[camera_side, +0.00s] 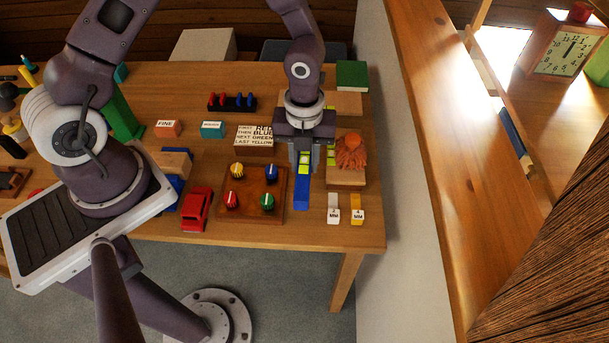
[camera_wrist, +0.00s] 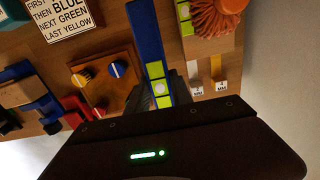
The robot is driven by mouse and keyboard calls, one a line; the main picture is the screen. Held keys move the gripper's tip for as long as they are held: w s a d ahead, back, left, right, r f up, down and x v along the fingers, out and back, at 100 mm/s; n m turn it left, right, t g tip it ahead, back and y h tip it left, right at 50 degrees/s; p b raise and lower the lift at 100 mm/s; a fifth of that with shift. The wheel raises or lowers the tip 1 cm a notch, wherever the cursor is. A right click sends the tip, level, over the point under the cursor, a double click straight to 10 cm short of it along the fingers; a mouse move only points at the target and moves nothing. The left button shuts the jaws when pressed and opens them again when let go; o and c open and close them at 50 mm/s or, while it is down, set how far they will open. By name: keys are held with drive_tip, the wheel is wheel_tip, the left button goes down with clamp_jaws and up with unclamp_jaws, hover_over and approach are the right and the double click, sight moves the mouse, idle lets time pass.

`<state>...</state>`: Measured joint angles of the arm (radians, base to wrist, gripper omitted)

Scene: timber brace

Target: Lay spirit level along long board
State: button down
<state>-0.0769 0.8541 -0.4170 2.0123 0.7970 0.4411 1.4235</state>
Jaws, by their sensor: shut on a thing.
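The spirit level is a long blue bar with yellow-green windows (camera_side: 301,193); it also shows in the wrist view (camera_wrist: 148,35). My gripper (camera_side: 302,165) is shut on it, and its fingers hide part of the bar in the side view. In the wrist view the fingers (camera_wrist: 160,95) are partly hidden at the bar's near end. A pale wooden board (camera_side: 346,180) lies to the right of the level, with a shaggy orange thing (camera_side: 350,150) on it. I cannot tell whether the wood farther back (camera_side: 348,103) is the same long board.
A knob board (camera_side: 246,205) with several coloured knobs stands just left of the level. A lettered block (camera_side: 254,138) is behind it. Two MM-marked tags (camera_side: 334,213) lie to the right front. A red toy car (camera_side: 195,210) is at left. A pale wall bounds the table's right side.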

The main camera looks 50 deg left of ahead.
sight(305, 160)
wheel_tip(305, 160, up, 9)
drive_tip(key=shift+r, duration=0.2)
drive_tip(key=w+a+n, duration=1.7)
drive_tip(key=w+n, duration=0.1)
drive_tip(key=w, duration=0.4)
drive_tip(key=shift+s+f, duration=0.15)
drive_tip(key=shift+f, duration=5.6)
drive_tip(key=c, duration=1.1)
unclamp_jaws()
drive_tip(key=shift+o, duration=0.2)
